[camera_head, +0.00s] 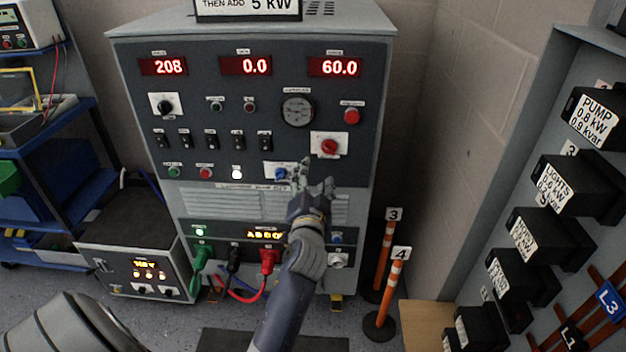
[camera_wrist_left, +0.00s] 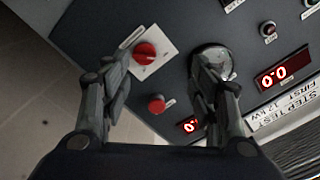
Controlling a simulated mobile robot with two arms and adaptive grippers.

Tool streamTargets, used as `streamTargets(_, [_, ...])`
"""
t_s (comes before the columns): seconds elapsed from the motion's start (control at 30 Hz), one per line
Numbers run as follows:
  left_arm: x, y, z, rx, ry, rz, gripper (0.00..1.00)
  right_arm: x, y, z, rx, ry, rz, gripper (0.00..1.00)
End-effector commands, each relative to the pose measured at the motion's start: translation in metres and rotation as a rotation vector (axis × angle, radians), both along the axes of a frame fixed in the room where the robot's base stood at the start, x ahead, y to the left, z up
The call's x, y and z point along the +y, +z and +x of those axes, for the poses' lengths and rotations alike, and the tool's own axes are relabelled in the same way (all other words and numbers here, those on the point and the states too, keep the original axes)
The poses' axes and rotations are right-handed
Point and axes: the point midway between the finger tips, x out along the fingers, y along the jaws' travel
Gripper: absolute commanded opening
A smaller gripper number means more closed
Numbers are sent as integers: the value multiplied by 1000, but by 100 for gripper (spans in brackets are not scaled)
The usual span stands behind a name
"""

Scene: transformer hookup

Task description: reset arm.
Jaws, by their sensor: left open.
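My left gripper (camera_head: 316,178) is in front of the lower part of a grey control cabinet (camera_head: 225,120). Its fingers point up and are spread, with nothing held. A blue knob (camera_head: 281,174) on a white plate is just left of the fingers. A red knob (camera_head: 330,147) on a white plate is just above them. In the left wrist view the two open fingers (camera_wrist_left: 163,70) frame the panel. The red knob (camera_wrist_left: 145,53) shows beside one finger, and a round gauge (camera_wrist_left: 213,60) is partly behind the other. My right gripper is not in view.
Red, black and green plugs (camera_head: 267,259) sit at the cabinet's bottom. A smaller box (camera_head: 140,262) stands left of it. Numbered orange-striped posts (camera_head: 388,285) stand on the right. A rack of labelled black boxes (camera_head: 575,185) lines the right wall.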

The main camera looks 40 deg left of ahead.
Motion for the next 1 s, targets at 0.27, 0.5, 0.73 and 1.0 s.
streamTargets(0.27, [-1, 0, -2, 1, 0, 1, 55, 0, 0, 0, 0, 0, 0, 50])
streamTargets(0.5, [-1, 0, -2, 1, 0, 1, 55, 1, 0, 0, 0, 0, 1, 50])
streamTargets(0.73, [-15, -39, 6, 60, -47, -35, 55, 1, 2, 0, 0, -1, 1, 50])
streamTargets(1.0, [-79, -218, -6, 337, -210, -224, 55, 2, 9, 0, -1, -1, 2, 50])
